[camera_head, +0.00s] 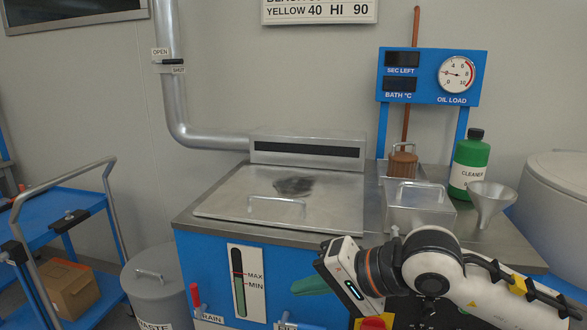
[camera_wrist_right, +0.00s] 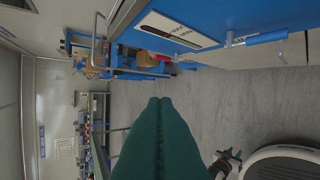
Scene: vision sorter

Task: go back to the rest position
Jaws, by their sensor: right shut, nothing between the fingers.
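My right gripper (camera_head: 308,286) is in front of the blue cabinet of the oil bath, low in the head view. Its green fingers point left, are shut and hold nothing. In the right wrist view the closed green fingers (camera_wrist_right: 160,135) hang over the grey floor and touch nothing. My right arm comes in from the lower right of the head view and hides part of the cabinet front. My left gripper does not show in the head view.
The steel bath lid (camera_head: 260,203) lies flat on the counter. A steel box (camera_head: 420,216), funnel (camera_head: 489,201) and green cleaner bottle (camera_head: 469,165) stand at the right. A waste bin (camera_head: 155,292) and blue cart (camera_head: 55,218) stand left. The wrist view shows open floor (camera_wrist_right: 235,105).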

